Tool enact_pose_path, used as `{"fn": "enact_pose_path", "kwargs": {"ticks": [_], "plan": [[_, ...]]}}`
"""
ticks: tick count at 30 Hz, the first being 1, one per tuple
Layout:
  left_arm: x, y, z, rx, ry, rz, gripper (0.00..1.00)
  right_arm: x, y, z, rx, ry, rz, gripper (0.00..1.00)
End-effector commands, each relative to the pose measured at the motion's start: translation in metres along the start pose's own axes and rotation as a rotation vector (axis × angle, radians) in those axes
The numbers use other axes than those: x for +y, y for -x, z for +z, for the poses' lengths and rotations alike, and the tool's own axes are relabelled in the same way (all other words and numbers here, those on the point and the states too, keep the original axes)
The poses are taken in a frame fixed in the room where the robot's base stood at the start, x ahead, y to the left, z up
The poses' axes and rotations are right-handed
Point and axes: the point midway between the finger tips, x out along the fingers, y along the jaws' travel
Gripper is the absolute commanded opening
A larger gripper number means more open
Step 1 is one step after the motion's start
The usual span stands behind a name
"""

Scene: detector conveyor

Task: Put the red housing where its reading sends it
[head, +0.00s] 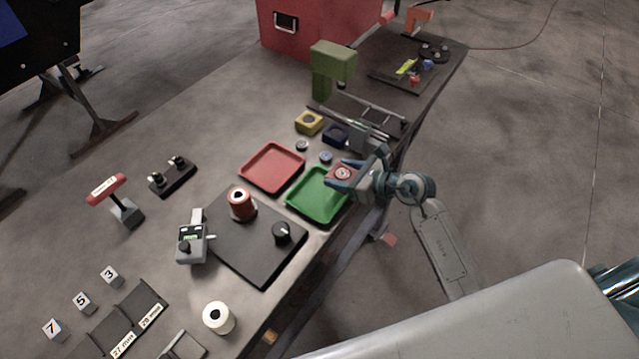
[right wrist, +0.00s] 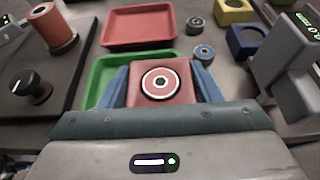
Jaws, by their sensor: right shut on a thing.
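The red housing (head: 343,173) is a square red block with a round metal-ringed insert on top. My right gripper (head: 346,177) is shut on it, with a blue finger on each side; it also shows in the right wrist view (right wrist: 163,98). The housing appears over the far right corner of the green tray (head: 302,205); its height above the tray is unclear. The red tray (head: 254,179) lies beside the green one and looks empty. A grey device with a lit green display (right wrist: 298,18) stands at right in the right wrist view; its digits are hard to read. My left gripper is out of view.
A yellow housing (head: 304,129), a blue housing (head: 329,141) and two small round pieces (head: 302,145) (head: 325,157) lie behind the trays. A green post device (head: 322,86) stands further back. A dark board (head: 254,249) with a red spool and black knob lies nearer.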

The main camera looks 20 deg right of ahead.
Motion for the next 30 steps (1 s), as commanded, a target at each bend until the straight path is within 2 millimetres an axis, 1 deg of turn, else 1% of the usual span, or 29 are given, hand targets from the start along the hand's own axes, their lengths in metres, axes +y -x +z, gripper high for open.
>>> {"fn": "enact_pose_path", "kwargs": {"ticks": [1, 6, 10, 13, 16, 21, 24, 30], "plan": [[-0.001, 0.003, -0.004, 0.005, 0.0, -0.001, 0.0, 0.009, -0.007, 0.006, -0.007, -0.005, 0.001, 0.24], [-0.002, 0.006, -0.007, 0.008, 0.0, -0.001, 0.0, 0.03, -0.027, 0.009, -0.005, -0.004, 0.001, 0.24], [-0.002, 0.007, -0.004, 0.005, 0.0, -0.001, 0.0, 0.039, -0.036, 0.011, -0.004, -0.002, 0.0, 0.24], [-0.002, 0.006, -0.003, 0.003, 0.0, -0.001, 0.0, 0.041, -0.038, 0.011, -0.002, 0.0, -0.001, 0.24], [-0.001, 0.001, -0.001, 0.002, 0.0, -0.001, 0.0, 0.042, -0.041, 0.005, -0.002, 0.001, -0.001, 0.24], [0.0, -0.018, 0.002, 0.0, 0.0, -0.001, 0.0, 0.041, -0.049, -0.014, -0.002, 0.001, -0.001, 0.24], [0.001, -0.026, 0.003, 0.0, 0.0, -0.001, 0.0, 0.041, -0.052, -0.022, -0.002, 0.001, -0.001, 0.24], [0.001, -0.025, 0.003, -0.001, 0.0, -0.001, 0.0, 0.041, -0.052, -0.021, -0.002, 0.001, -0.001, 0.24]]}}
